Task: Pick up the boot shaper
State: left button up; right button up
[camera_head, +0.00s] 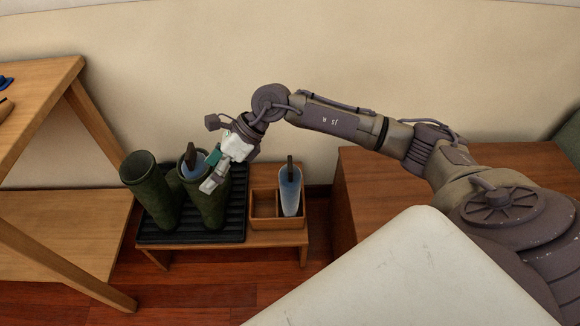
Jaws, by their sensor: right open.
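A pair of dark green boots stands upright, the left boot (150,188) and the right boot (209,210). A blue boot shaper (189,168) with a dark upright handle sits in the top of the right boot. A second blue boot shaper (289,192) with a dark handle stands in the right compartment of a wooden box (279,223). My right gripper (211,174) is open and empty, over the right boot's top and just right of the shaper there. It hides part of the boot opening; I cannot tell whether it touches. My left gripper is out of view.
The boots stand on a black ribbed tray (190,238) on a low wooden bench (265,240). The box's left compartment (264,204) looks empty. A wooden shelf unit (62,215) is at the left, and a brown wooden cabinet (375,190) at the right. The wall is close behind.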

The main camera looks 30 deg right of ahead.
jog(key=w+d+f+h, duration=0.2)
jog(key=d+h, duration=0.4)
jog(key=d, duration=0.8)
jog(key=r+g+h, duration=0.1)
jog(key=g+h, duration=0.1)
jog(key=h, duration=0.1)
send_over(290, 163)
jog(key=f, duration=0.2)
jog(key=f+b, duration=0.1)
jog(key=f, duration=0.4)
jog(key=shift+d, duration=0.4)
jog(key=f, duration=0.1)
jog(key=f+b, duration=0.1)
jog(key=f, duration=0.1)
jog(key=a+f, duration=0.1)
jog(key=f, duration=0.1)
jog(key=shift+s+f, duration=0.1)
jog(key=shift+f, duration=0.45)
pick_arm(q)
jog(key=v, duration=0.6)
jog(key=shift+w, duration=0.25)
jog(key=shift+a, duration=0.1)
pick_arm(e)
jog(key=shift+d, duration=0.1)
jog(key=c, duration=1.1)
jog(key=shift+c, duration=0.2)
